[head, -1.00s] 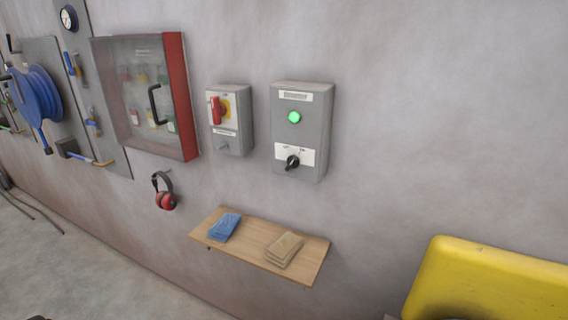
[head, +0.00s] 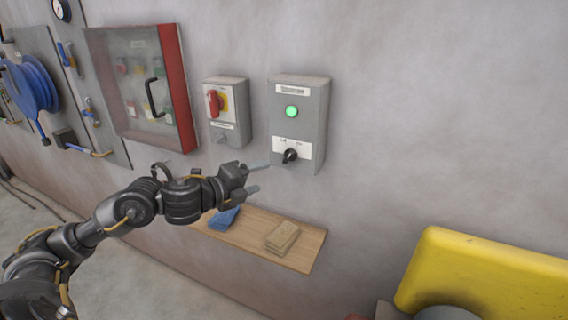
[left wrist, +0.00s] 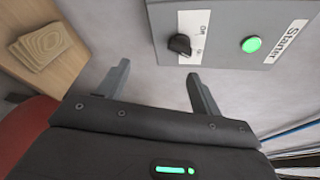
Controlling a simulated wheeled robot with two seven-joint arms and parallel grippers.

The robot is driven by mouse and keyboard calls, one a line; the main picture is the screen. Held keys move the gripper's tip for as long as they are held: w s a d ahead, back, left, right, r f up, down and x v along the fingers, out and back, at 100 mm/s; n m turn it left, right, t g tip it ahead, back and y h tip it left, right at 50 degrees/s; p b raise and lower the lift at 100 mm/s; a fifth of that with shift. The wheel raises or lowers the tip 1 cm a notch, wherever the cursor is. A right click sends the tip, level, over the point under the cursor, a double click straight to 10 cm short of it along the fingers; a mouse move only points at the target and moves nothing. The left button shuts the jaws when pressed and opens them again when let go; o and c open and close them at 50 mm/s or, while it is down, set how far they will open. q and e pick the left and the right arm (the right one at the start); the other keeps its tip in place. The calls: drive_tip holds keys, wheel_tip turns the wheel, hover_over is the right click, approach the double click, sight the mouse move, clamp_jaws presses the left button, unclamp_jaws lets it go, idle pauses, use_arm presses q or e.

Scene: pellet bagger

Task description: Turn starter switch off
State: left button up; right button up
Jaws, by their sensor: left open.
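The starter box (head: 312,130) is a grey box on the wall with a lit green lamp (head: 291,111) and a black rotary switch (head: 290,156) on a white plate. In the left wrist view the box (left wrist: 225,50) carries a "Starter" label, and the black knob (left wrist: 180,44) sits beyond the fingers, apart from them. The knob points towards one of two marks, too small to read surely. My left gripper (head: 262,178) is open and empty, just left of and below the switch; its two fingers also show in the left wrist view (left wrist: 160,85). My right gripper is not in view.
A smaller grey box with a red handle (head: 213,103) hangs left of the starter box. A red-framed cabinet (head: 178,90) is further left. A yellow object (head: 480,280) stands lower right.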

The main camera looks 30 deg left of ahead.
sight(286, 158)
use_arm(q)
drive_tip(key=shift+w+d+r+m+h+p, duration=0.1)
drive_tip(key=shift+w+d+r+m+p, duration=0.25)
drive_tip(key=shift+w, duration=1.2)
drive_tip(key=shift+w+d+r+m+h+p, duration=0.15)
drive_tip(key=shift+w+d+m+p, duration=0.4)
drive_tip(key=shift+w, duration=1)
drive_tip(key=shift+w+d+r+m+h+p, duration=0.1)
drive_tip(key=shift+w+d+r+m+p, duration=0.35)
drive_tip(key=shift+w, duration=1.1)
drive_tip(key=shift+f, duration=0.15)
